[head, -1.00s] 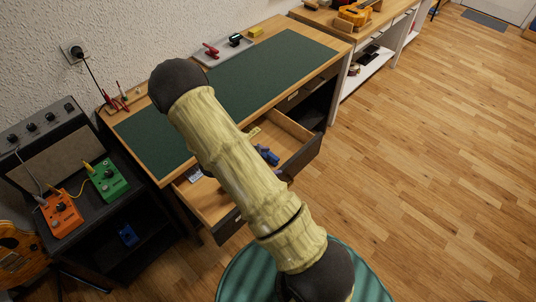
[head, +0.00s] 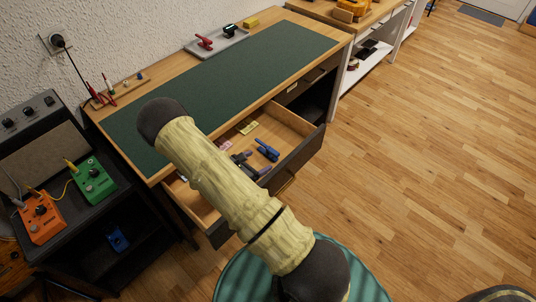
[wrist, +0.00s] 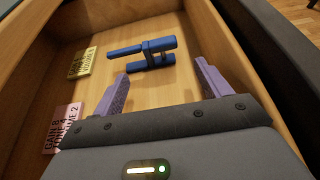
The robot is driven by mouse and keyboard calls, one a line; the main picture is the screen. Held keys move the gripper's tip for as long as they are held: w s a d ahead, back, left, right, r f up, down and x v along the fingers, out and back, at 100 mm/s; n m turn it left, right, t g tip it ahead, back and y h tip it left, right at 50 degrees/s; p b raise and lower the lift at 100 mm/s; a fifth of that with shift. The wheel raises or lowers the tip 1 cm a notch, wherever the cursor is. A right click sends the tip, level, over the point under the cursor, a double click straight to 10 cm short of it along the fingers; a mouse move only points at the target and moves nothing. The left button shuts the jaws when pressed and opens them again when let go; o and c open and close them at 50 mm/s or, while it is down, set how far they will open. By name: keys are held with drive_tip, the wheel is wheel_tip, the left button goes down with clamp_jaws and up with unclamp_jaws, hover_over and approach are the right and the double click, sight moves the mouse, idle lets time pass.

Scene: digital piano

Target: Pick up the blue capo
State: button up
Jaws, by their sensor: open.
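The blue capo (wrist: 148,53) lies on the wooden floor of the open drawer, ahead of my gripper in the wrist view. In the head view the capo (head: 267,150) is in the right part of the drawer (head: 288,118). My gripper (wrist: 160,83) is open and empty, its two purple fingers spread apart. The fingertips are just short of the capo and do not appear to touch it. In the head view my gripper (head: 245,163) is over the drawer, left of the capo and partly hidden behind my arm.
A yellow card (wrist: 83,63) and a pink card (wrist: 65,127) lie at the drawer's left side in the wrist view. The drawer walls (wrist: 222,45) rise close on both sides. The desk's green mat (head: 225,90) is clear. A tray (head: 217,43) holds red and black items.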

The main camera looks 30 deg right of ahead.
sight(269, 161)
drive_tip(key=shift+d, duration=0.15)
drive_tip(key=shift+x, duration=0.95)
drive_tip(key=shift+d, duration=0.1)
drive_tip(key=shift+x, duration=2.55)
drive_tip(key=shift+f, duration=0.1)
drive_tip(key=c, duration=1.1)
